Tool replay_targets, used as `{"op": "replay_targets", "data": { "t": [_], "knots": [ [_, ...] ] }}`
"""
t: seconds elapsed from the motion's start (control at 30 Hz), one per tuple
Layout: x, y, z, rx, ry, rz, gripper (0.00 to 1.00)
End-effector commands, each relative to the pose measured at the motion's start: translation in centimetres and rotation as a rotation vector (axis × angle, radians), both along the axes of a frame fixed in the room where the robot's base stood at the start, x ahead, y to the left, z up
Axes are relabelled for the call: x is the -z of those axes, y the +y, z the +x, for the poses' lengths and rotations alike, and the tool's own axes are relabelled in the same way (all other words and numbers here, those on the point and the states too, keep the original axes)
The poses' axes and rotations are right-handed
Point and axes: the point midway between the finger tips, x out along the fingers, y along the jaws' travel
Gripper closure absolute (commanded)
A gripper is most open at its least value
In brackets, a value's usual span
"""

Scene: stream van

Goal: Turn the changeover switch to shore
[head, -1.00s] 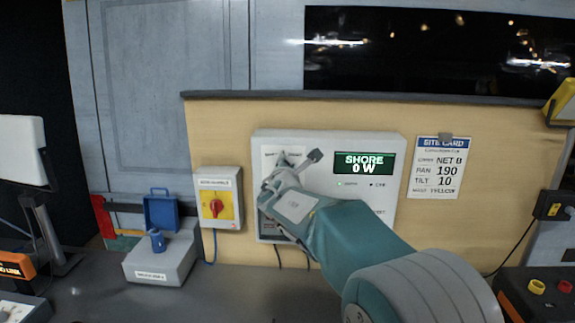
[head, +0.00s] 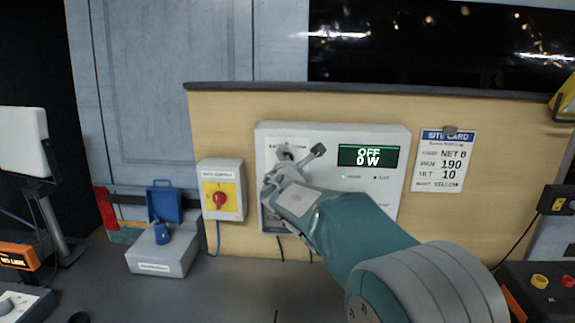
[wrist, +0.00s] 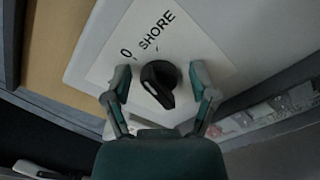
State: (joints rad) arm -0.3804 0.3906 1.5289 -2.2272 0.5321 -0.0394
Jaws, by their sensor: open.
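The black changeover switch knob (wrist: 158,84) sits on a white label with "0" and "SHORE" printed along one edge in the wrist view. I cannot tell surely which mark the knob points to. My gripper (wrist: 161,78) is open, with one finger on each side of the knob and visible gaps between. In the head view my gripper (head: 301,154) is at the upper left of the white panel box (head: 375,190) and mostly hides the knob.
Left of the panel is a grey box with a red knob on yellow (head: 221,199). A grey box with a blue lid and blue plug (head: 160,262) stands on the counter. A site card (head: 445,160) hangs at the right. The counter below the panel is mostly clear.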

Motion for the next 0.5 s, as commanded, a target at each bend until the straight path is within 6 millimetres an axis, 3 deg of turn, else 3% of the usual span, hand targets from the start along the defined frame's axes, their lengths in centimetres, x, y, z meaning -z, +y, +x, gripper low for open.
{"op": "replay_targets", "data": {
  "t": [0.17, 0.5],
  "knots": [
    [-0.1, 0.2, -2.3, -0.002, -0.001, 0.000, 0.26],
    [0.2, 0.8, -9.0, -0.004, 0.002, -0.003, 0.26]
  ]
}}
